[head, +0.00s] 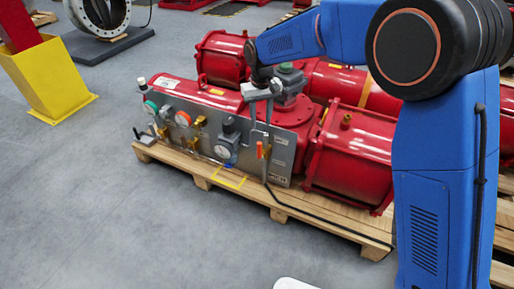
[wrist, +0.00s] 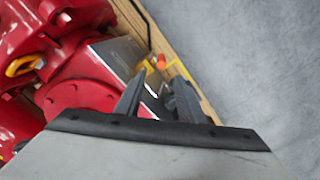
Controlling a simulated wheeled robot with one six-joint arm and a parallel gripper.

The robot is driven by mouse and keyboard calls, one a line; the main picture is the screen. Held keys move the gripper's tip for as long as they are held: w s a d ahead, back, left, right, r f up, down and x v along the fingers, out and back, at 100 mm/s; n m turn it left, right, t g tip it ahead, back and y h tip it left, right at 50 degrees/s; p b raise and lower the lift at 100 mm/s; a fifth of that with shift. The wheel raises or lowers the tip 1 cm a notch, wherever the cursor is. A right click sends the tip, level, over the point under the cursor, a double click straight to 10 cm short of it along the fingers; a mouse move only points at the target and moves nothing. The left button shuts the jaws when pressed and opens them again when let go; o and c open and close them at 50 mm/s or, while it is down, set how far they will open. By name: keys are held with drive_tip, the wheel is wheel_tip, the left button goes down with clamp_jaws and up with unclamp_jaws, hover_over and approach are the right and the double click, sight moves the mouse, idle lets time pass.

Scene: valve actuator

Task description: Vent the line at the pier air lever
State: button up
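A small orange lever (head: 261,150) sits at the right end of the grey panel (head: 279,172) on the front of the red actuator; I take it to be the air lever. It also shows in the wrist view (wrist: 161,61) as an orange spot just beyond the fingertips. My gripper (head: 260,124) hangs in front of the panel, above the lever, pointing down. In the wrist view its two fingers (wrist: 161,78) are apart with nothing seen between them. I cannot tell whether a fingertip touches the lever.
A yellow stand (head: 48,80) is at left.

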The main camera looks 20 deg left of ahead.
sight(259, 151)
drive_tip(key=f, duration=1.7)
drive_tip(key=shift+a+f, duration=0.25)
drive_tip(key=shift+f, duration=0.05)
clamp_jaws()
